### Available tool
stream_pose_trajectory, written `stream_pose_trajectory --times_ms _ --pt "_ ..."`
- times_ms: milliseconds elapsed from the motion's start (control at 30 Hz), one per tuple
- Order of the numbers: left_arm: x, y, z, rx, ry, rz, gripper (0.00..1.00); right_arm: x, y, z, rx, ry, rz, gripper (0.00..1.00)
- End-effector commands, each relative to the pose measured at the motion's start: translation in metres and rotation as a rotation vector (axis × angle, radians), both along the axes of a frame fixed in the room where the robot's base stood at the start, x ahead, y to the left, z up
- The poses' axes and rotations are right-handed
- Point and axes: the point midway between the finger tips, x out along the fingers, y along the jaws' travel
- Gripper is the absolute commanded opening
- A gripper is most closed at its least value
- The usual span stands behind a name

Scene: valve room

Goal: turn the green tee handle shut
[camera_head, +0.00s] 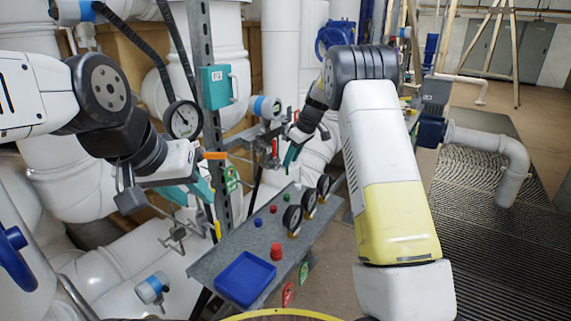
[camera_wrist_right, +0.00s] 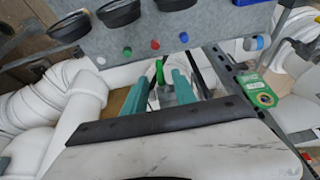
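A green handle (camera_wrist_right: 160,72) shows in the right wrist view between the tips of my right gripper (camera_wrist_right: 165,80). Its teal fingers stand apart with a gap between them, and the green piece is nearer the left finger; I cannot tell whether they touch. In the head view my right gripper (camera_head: 292,155) is at the pipework behind the grey panel, and the handle cannot be made out there. My left gripper (camera_head: 200,190) is at the left, beside the perforated post, with teal fingers partly hidden; I cannot tell its opening.
A grey panel (camera_head: 225,262) carries a blue tray (camera_head: 245,279), several coloured buttons and black gauges. A perforated post (camera_head: 213,110) with a teal box (camera_head: 218,87) stands between my arms, and a round gauge (camera_head: 183,120) hangs beside it.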

Motion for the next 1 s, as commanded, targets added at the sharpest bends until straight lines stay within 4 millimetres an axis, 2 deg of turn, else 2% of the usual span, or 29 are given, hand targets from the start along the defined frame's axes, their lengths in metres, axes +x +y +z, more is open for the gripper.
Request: stream_pose_trajectory --times_ms 100,200,567,667,767,833,1000 --pt "0.000 0.000 0.000 0.000 0.000 0.000 0.36 -0.004 -0.006 0.018 0.001 -0.002 -0.001 0.33" --pt "0.000 0.000 0.000 0.000 0.000 0.000 0.36 -0.006 -0.009 0.026 0.000 0.000 0.000 0.33" --pt "0.000 0.000 0.000 0.000 0.000 0.000 0.36 -0.007 -0.010 0.031 0.001 0.001 -0.001 0.33" --pt "0.000 0.000 0.000 0.000 0.000 0.000 0.36 -0.011 -0.013 0.038 0.004 -0.001 -0.012 0.33" --pt "0.000 0.000 0.000 0.000 0.000 0.000 0.36 -0.025 -0.020 0.058 0.017 0.000 -0.059 0.33" --pt "0.000 0.000 0.000 0.000 0.000 0.000 0.36 -0.044 -0.027 0.080 0.033 0.001 -0.111 0.33" --pt "0.000 0.000 0.000 0.000 0.000 0.000 0.36 -0.108 -0.044 0.134 0.080 0.008 -0.266 0.33"
